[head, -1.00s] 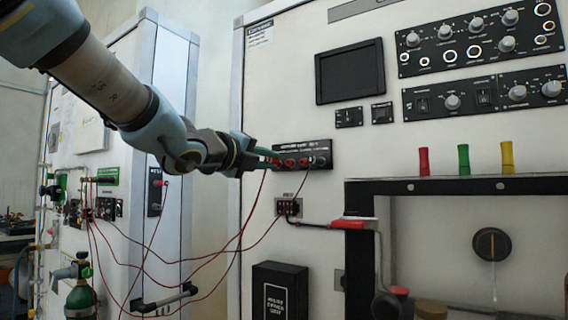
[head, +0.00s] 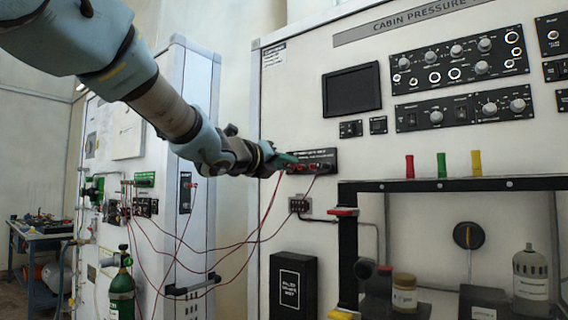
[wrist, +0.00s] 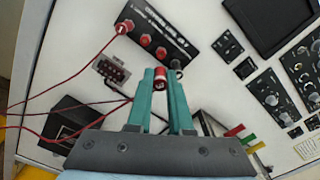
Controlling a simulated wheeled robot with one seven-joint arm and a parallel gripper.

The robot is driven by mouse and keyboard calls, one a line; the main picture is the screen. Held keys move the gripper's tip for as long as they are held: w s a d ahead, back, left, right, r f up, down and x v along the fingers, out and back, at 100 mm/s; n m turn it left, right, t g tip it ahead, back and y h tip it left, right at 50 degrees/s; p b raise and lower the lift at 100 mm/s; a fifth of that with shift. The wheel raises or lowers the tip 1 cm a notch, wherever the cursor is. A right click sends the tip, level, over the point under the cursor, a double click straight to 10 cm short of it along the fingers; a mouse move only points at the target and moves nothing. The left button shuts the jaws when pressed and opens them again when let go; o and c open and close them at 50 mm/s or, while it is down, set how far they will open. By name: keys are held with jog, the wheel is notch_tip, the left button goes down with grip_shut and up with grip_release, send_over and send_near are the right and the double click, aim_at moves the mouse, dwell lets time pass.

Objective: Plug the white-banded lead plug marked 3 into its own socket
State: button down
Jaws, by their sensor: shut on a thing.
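My gripper (wrist: 160,78) has teal fingers shut on a small red plug (wrist: 160,86) with a pale band, seen nearly end-on in the wrist view. Its number cannot be read. The dark socket panel (wrist: 178,20) lies just beyond the fingertips, with a row of red sockets (wrist: 145,40) and a dark one at the near end. A red lead (wrist: 75,77) runs to a red fitting at the row's far end. In the head view my gripper (head: 286,161) is at the left end of the panel (head: 325,156); whether the held plug touches it cannot be told.
A small terminal block (wrist: 112,68) sits beside the panel. Several slack red leads (head: 215,272) hang across to the left cabinet. Red, green and yellow pegs (head: 441,166) stand on a black shelf (head: 460,185) at the right. A black box (head: 293,286) is below.

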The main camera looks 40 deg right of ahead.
jog(key=shift+s+m, duration=0.25)
jog(key=shift+m, duration=0.05)
jog(key=shift+a+f, duration=0.1)
jog(key=shift+x, duration=3.05)
jog(key=shift+n+b, duration=0.3)
jog(key=shift+n, duration=0.1)
jog(key=shift+p+x, duration=0.3)
jog(key=shift+x, duration=0.95)
jog(key=c, duration=0.7)
grip_release()
jog(key=shift+c, duration=0.2)
jog(key=b+v, duration=0.3)
jog(key=v, duration=0.7)
jog(key=shift+a+b, duration=0.3)
jog(key=shift+a, duration=0.05)
